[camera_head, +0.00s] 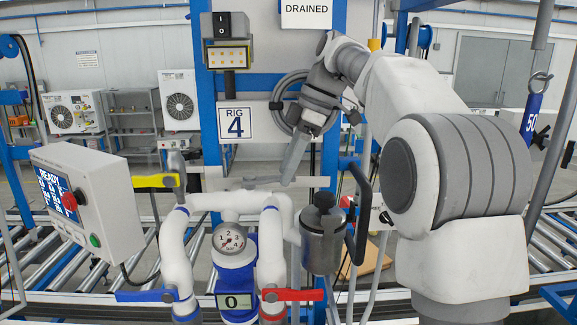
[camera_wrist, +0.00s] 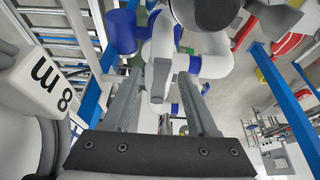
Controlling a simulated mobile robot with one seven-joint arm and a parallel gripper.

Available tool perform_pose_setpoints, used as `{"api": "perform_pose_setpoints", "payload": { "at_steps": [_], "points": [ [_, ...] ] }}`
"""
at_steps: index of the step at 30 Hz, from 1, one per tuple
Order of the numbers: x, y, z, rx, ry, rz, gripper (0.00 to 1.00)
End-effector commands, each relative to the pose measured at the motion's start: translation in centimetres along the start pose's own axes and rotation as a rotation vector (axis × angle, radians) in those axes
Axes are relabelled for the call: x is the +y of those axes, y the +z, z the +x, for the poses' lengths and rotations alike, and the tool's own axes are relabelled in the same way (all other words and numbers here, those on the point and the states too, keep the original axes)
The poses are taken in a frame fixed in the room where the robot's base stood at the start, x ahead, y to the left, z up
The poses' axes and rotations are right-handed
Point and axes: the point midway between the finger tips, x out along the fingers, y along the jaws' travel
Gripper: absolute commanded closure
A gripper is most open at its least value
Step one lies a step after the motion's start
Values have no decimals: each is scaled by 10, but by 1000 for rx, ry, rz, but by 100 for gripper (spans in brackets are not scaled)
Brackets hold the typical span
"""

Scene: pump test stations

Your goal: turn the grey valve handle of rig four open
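A yellow handle (camera_head: 155,181) is left of the grey one. A blue handle (camera_head: 146,296) and a red handle (camera_head: 293,295) are lower. A dark grey canister (camera_head: 322,240) stands close at right. A control box (camera_head: 88,195) reading READY is at left. A gauge (camera_head: 229,239) sits between the pipes.

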Motion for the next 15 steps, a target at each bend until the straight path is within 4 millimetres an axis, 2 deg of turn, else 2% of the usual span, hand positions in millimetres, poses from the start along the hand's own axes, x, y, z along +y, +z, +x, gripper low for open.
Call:
{"api": "perform_pose_setpoints", "payload": {
  "at_steps": [8, 15],
  "points": [
    [0, 0, -3, 0, -1, 1, 41],
    [1, 0, -30, 1, 3, 0, 41]
  ]
}}
